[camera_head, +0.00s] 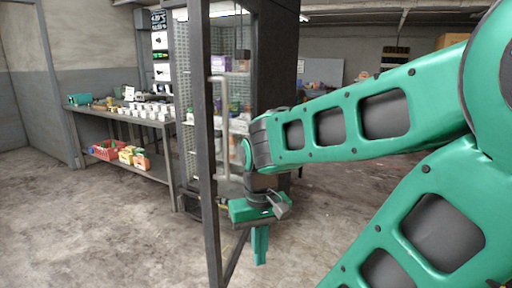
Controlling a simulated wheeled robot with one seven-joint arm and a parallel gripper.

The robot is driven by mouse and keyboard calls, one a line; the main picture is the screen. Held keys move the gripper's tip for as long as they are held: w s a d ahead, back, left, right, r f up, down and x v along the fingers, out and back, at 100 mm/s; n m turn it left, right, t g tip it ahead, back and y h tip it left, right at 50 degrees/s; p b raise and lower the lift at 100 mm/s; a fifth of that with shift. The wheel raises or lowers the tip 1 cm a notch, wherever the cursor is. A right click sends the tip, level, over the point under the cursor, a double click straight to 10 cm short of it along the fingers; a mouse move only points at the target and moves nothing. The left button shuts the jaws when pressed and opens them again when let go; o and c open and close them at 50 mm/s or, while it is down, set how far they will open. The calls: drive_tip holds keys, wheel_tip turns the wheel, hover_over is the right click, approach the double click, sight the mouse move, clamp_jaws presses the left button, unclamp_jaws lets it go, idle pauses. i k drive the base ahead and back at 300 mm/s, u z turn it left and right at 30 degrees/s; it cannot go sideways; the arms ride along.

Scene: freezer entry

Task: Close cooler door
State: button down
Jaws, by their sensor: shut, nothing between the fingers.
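The cooler (281,62) is a dark cabinet with stocked shelves, seen left of centre. Its door (203,150) stands open toward me, with a dark frame seen nearly edge-on and a pale vertical handle (224,120) on it. My gripper (260,255) hangs at the end of my green arm, pointing down, just right of the door's lower frame. It is shut and empty. I cannot tell whether it touches the door. My arm hides part of the cooler's lower right side.
A metal table (128,117) with white cups and other items stands at the left, with a red crate (106,149) and several boxes on its lower shelf. Concrete floor (90,235) is clear at the front left. A whiteboard (321,71) stands far behind.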

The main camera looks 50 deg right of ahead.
sight(198, 20)
drive_tip(key=z, duration=1.15)
drive_tip(key=i, duration=1)
drive_tip(key=z, duration=0.4)
drive_tip(key=k, duration=0.7)
drive_tip(key=u, duration=0.2)
drive_tip(key=i, duration=0.5)
